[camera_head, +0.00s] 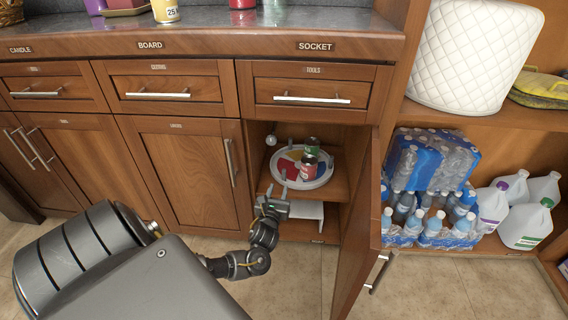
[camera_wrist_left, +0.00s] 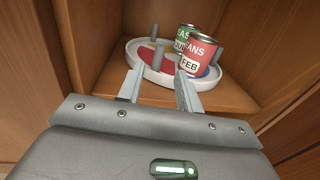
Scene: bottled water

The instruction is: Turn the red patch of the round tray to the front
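The round white tray (camera_head: 303,187) sits on a shelf in the open cabinet, with upright grey pegs around its rim. Its red patch (camera_head: 287,167) lies on the left side in the head view; it also shows in the wrist view (camera_wrist_left: 146,58). A red can (camera_head: 309,170) and a green can (camera_head: 312,145) stand on the tray. My left gripper (camera_head: 276,190) is open at the tray's front left. In the wrist view its two fingers (camera_wrist_left: 158,78) appear on either side of a grey peg (camera_wrist_left: 158,57), with gaps at both sides. My right gripper is out of view.
The cabinet door (camera_head: 362,225) stands open to the right of the tray. Water bottle packs (camera_head: 430,225) and white jugs (camera_head: 523,222) stand right of the door. Closed drawers and doors fill the left.

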